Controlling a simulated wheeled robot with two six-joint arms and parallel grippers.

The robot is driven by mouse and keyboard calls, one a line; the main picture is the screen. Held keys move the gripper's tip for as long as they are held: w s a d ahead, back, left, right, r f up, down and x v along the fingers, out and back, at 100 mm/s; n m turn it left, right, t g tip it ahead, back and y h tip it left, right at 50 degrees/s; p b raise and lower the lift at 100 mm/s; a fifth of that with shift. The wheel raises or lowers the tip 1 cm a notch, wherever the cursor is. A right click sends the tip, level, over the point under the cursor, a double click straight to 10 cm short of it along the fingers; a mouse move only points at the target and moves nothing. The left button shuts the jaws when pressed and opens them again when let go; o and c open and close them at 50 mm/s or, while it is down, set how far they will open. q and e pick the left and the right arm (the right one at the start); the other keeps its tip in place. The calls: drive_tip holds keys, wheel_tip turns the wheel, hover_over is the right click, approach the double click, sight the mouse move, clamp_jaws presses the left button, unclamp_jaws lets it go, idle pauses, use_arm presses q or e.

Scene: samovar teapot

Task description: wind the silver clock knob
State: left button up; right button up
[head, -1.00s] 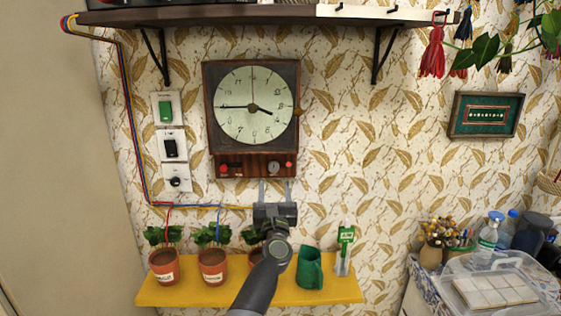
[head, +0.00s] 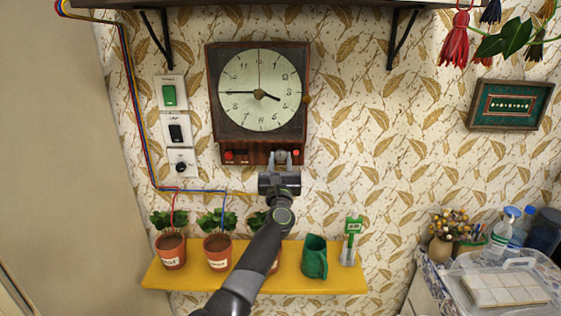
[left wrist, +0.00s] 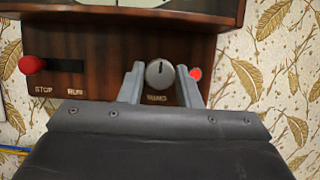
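The wall clock (head: 260,95) has a dark wooden case and a pale round dial. Its silver knob (left wrist: 159,73) sits on the lower wooden panel, with a dark pointer mark near its top and a worn label below. My left gripper (head: 281,158) is at this panel, and in the left wrist view (left wrist: 160,78) its two fingers stand on either side of the knob. A gap shows beside the knob, so the fingers look open around it. Whether either finger touches it I cannot tell. My right gripper is not in view.
A red slider knob (left wrist: 32,64) sits left on the panel by STOP and RUN; a red light (left wrist: 195,73) is close to the right finger. Switches (head: 175,133) are left of the clock. A yellow shelf (head: 330,286) with potted plants is below.

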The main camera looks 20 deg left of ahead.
use_arm(q)
drive_tip(key=shift+c, duration=1.3)
drive_tip(key=shift+m, duration=0.4)
